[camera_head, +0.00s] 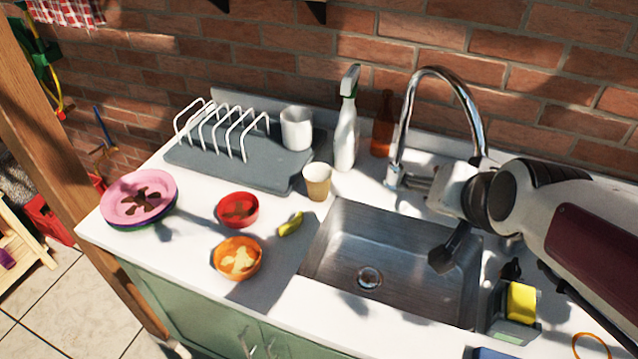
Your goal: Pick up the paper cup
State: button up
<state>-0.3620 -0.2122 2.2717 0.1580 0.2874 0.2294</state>
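The paper cup (317,184), white at the top and tan below, stands upright on the white counter between the drying mat and the sink. My gripper (440,258) is at the right, with a dark finger-like part over the sink. It is well to the right of the cup and not touching it. The rest of the gripper is partly hidden by my arm and lies close to the tap in the picture, so its opening is unclear.
A white spray bottle (346,130) and brown bottle (383,132) stand behind the cup. A tap (397,140) rises behind the sink (340,240). A rack (240,135), white mug (297,130), red bowl (237,210), orange bowl (238,272) and yellow item (291,224) are left.

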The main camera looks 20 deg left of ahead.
jog(key=w+a+f+y, duration=0.1)
jog(key=w+a, duration=0.2)
jog(key=a, duration=0.2)
jog(key=w+a+f, duration=0.1)
jog(key=w+a, duration=0.2)
jog(key=a, duration=0.2)
jog(key=n+t+y, duration=0.2)
jog(key=n+y, duration=0.1)
jog(key=n, duration=0.1)
send_over(325, 186)
jog(key=s+d, duration=0.2)
jog(key=d, duration=0.3)
notch_tip(325, 186, down, 9)
jog(key=f+n, duration=0.1)
jog(key=a+f+n+y, duration=0.1)
jog(key=f, duration=0.1)
jog(key=f+n, duration=0.1)
jog(key=n, duration=0.1)
jog(key=shift+s+a+f+g, duration=0.15)
jog(key=shift+a+f+g, duration=0.15)
jog(key=shift+a, duration=0.1)
jog(key=shift+s+a+f+n+y, duration=0.1)
jog(key=shift+s+f+n+y, duration=0.2)
jog(key=shift+n+y, duration=0.15)
jog(key=shift+w+a, duration=0.1)
jog(key=shift+w, duration=0.05)
jog(key=shift+x, duration=1.2)
jog(key=shift+a+f, duration=0.1)
